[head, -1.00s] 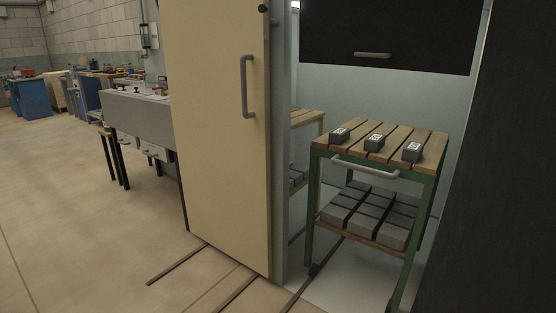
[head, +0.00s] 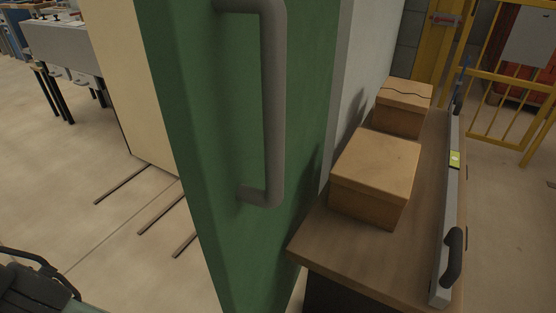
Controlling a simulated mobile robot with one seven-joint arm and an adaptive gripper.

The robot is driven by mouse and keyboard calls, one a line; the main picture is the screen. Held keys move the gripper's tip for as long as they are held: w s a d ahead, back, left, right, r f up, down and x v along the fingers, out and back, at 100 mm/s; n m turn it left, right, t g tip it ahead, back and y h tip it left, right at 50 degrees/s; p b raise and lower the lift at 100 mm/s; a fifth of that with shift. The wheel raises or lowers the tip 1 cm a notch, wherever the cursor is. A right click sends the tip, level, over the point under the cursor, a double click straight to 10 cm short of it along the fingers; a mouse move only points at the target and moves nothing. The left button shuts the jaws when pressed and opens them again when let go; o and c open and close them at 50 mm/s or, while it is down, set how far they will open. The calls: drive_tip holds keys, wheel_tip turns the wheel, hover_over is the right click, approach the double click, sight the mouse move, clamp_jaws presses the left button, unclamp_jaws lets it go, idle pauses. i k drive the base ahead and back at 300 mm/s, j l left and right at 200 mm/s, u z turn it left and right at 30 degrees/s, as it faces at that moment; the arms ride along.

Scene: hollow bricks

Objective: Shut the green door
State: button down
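The green door (head: 205,130) is a tall panel very close in the middle of the head view, running off the top and bottom edges. It carries a long grey bar handle (head: 275,105) on its face. A cream door panel (head: 128,75) stands behind it to the left. A pale grey wall or panel edge (head: 368,45) adjoins the green door on the right. How far the green door stands open cannot be told from here. My gripper is not in view, and nothing is seen touching the door or its handle.
A wooden bench top (head: 345,245) at right holds two cardboard boxes (head: 375,165) and a grey bar with a black handle (head: 448,220). Floor rails (head: 155,215) lie left. A dark handled object (head: 35,285) is cut off lower left. A yellow gate (head: 500,90) stands behind.

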sight(242, 88)
drive_tip(key=k+l+z, duration=0.1)
drive_tip(key=l, duration=0.3)
drive_tip(key=k+l+u, duration=0.1)
drive_tip(key=k+l, duration=0.15)
drive_tip(key=l, duration=0.2)
drive_tip(key=k+l+u, duration=0.1)
drive_tip(key=k+l, duration=0.2)
drive_tip(key=l, duration=0.15)
drive_tip(key=k+l, duration=0.25)
drive_tip(key=l, duration=0.2)
drive_tip(key=i+j, duration=0.1)
drive_tip(key=j, duration=0.35)
drive_tip(key=i+u, duration=0.05)
